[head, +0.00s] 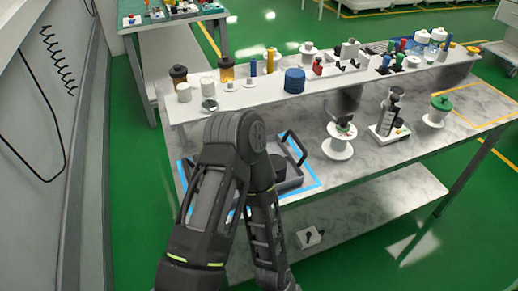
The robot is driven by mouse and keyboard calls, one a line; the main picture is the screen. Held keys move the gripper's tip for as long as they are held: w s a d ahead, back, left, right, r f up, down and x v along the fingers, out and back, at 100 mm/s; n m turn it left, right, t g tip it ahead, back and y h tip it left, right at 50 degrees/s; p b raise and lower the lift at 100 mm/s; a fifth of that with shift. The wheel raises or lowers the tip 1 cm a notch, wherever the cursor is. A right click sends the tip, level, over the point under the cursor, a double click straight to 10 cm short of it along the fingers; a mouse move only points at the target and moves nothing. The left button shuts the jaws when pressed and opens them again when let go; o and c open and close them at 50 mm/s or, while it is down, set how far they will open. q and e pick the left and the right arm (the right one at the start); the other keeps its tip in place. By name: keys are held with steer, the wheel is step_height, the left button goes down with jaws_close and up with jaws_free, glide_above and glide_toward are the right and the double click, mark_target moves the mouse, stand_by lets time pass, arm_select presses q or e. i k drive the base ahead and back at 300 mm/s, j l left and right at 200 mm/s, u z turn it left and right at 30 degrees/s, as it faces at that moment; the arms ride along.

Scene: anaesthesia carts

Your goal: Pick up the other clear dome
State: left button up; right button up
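One of my dark grey arms fills the lower middle of the head view, bent at its elbow, with the forearm running down out of the bottom edge. Neither gripper shows. A small clear, greyish rounded piece (210,104) sits at the front left of the raised shelf, just above my elbow; it may be a clear dome, but it is too small to be sure. A pale bluish clear piece (422,38) stands at the shelf's far right, among blue and white items; its exact shape cannot be told.
A grey tray (291,183) with black handles lies inside a blue tape outline, partly hidden by my arm. The shelf (345,85) is crowded with bottles and coloured parts.

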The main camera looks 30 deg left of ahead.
mark_target(209, 105)
steer(key=u, duration=1.55)
